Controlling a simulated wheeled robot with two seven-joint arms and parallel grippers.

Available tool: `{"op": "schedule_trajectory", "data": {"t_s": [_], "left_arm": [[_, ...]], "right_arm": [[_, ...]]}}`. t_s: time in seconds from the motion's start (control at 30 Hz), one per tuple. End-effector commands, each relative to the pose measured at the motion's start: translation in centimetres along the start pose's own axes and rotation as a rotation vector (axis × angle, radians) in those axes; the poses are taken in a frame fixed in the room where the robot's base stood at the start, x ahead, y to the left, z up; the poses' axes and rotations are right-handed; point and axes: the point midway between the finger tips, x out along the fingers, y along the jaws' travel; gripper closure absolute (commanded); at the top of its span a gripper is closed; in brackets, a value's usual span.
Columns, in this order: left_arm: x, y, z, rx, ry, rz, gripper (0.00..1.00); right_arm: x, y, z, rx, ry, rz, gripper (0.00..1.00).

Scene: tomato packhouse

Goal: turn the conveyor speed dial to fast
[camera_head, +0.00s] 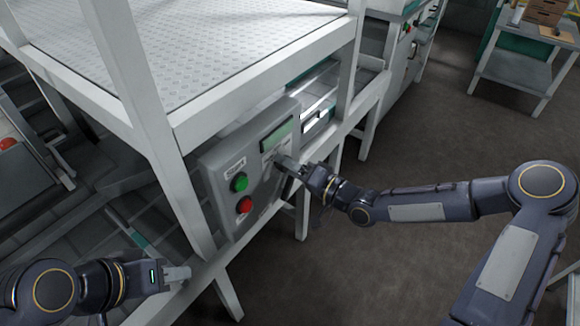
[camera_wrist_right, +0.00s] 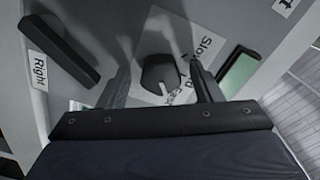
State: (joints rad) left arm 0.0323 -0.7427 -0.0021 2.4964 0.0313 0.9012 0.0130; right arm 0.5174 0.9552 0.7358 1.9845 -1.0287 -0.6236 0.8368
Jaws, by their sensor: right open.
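The speed dial (camera_wrist_right: 160,74) is a dark knob on the grey control panel (camera_head: 226,167). In the right wrist view it sits between the two fingers of my right gripper (camera_wrist_right: 162,88), with a gap on each side. A label with "Slow" and a partly covered word lies beside the dial. In the head view my right gripper (camera_head: 285,164) reaches the panel's right part and hides the dial. My left gripper (camera_head: 178,273) is at the lower left, away from the panel's dial; its finger gap is not clear.
A green button (camera_head: 239,182) and a red button (camera_head: 244,205) are on the panel, left of my right gripper. A green display (camera_head: 276,137) is above it. White frame posts stand around the panel. The floor (camera_head: 380,270) is open at right.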

Motion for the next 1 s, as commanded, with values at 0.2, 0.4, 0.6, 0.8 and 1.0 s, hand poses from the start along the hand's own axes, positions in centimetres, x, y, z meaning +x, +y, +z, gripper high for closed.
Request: {"op": "schedule_trajectory", "data": {"t_s": [0.2, 0.4, 0.6, 0.8, 1.0], "left_arm": [[-0.1, 0.1, -0.1, 0.0, 0.0, 0.0, 0.64], [-0.4, 0.2, -0.2, 0.0, 0.0, 0.0, 0.64], [-0.5, 0.2, -0.3, 0.0, 0.0, 0.0, 0.64], [-0.5, 0.2, -0.3, 0.0, 0.0, 0.0, 0.64], [-0.5, 0.2, -0.3, 0.0, 0.0, 0.0, 0.64]], "right_arm": [[-2.4, 0.0, -0.1, 0.001, 0.003, 0.002, 0.41], [-5.8, 0.0, -0.1, 0.0, 0.002, 0.003, 0.41], [-7.6, 0.0, 0.0, 0.0, 0.001, 0.001, 0.41], [-7.8, 0.0, 0.0, 0.001, 0.0, 0.001, 0.41], [-7.8, 0.0, 0.0, 0.001, 0.0, 0.0, 0.41]]}}
